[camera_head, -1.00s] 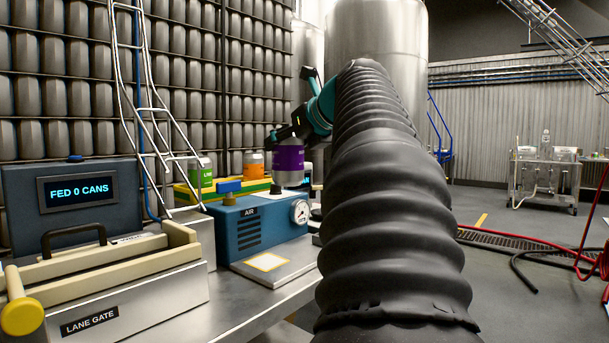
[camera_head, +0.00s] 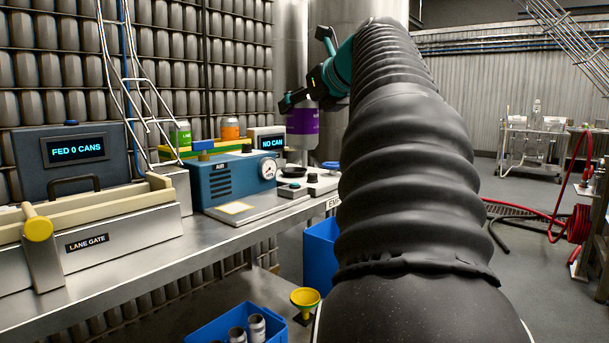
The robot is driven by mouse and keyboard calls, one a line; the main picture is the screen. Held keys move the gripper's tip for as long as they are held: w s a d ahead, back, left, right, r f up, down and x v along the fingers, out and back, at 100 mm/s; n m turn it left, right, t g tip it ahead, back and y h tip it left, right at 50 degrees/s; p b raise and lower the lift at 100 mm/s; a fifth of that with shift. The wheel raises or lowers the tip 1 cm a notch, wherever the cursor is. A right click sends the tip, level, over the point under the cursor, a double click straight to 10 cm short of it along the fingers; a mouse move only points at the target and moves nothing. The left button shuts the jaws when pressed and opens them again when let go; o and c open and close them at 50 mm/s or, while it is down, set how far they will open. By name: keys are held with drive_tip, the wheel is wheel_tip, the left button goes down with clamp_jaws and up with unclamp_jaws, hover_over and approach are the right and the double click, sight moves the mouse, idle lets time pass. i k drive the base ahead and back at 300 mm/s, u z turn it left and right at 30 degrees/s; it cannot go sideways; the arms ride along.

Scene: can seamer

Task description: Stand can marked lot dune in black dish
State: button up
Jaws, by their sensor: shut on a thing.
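My gripper (camera_head: 298,100) is at upper centre, shut on a purple can (camera_head: 303,124) with a silver lower part. The can is upright and held up above the right end of the bench. Its lettering is too small to read, so I cannot tell whether it says dune. A small black dish (camera_head: 292,171) appears on the bench below and slightly left of the can. A green can (camera_head: 180,135) and an orange can (camera_head: 230,128) stand behind the blue AIR unit, to the left of my gripper.
The AIR unit (camera_head: 228,181) with its gauge stands left of the dish. A "NO CAN" display (camera_head: 268,142) is behind. The lane gate (camera_head: 95,235) fills the bench's left. Blue bins (camera_head: 321,250) and a yellow funnel (camera_head: 304,298) are lower down. My arm hides the right-centre.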

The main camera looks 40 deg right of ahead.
sight(294, 174)
drive_tip(key=z, duration=0.35)
drive_tip(key=i, duration=1.25)
drive_tip(key=u, duration=0.05)
